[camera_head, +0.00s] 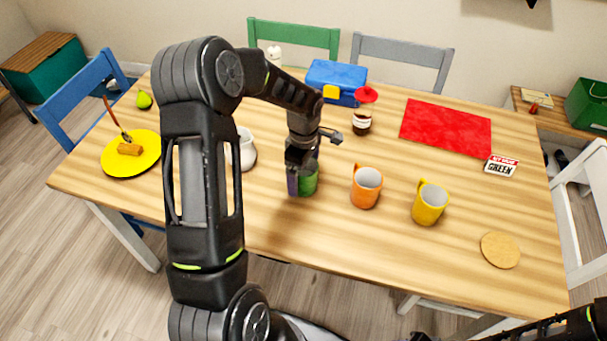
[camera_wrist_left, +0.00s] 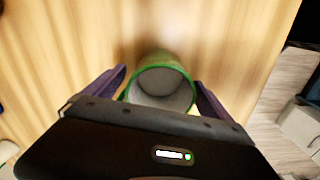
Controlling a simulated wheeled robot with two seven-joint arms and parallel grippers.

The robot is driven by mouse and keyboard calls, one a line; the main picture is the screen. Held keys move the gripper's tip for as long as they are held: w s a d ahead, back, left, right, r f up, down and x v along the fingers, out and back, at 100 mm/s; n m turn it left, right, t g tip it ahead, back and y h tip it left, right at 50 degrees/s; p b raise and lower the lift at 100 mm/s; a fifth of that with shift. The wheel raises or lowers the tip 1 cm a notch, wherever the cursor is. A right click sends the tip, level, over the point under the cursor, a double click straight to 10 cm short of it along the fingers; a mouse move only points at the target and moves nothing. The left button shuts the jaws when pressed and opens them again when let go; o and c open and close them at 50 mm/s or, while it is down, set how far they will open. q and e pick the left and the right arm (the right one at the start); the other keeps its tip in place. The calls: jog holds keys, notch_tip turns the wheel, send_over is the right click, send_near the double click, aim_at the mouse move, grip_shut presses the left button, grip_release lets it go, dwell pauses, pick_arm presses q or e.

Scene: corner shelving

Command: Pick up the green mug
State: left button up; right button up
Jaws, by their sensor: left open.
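The green mug (camera_head: 310,184) stands on the wooden table (camera_head: 380,245), partly hidden behind my left gripper in the head view. My left gripper (camera_head: 302,182) points down at it from above. In the left wrist view the mug (camera_wrist_left: 160,72) shows its green rim and pale inside, between the two purple fingers of the left gripper (camera_wrist_left: 160,82). The fingers are open, one on each side of the mug. Part of my right arm shows at the bottom right of the head view; its jaws are not clear.
An orange mug (camera_head: 366,187) and a yellow mug (camera_head: 430,203) stand to the right. A white mug (camera_head: 246,150) stands to the left, partly behind my left arm. A chocolate-topped jar (camera_head: 361,124) and a blue box (camera_head: 336,76) are behind. A cork coaster (camera_head: 500,250) lies at front right.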

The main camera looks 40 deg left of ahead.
pick_arm(q)
jog(key=shift+f, duration=0.35)
dwell(0.3)
jog(key=c, duration=1.9)
jog(key=shift+r, duration=0.15)
jog(key=shift+r+b, duration=0.8)
jog(key=shift+r, duration=4.1)
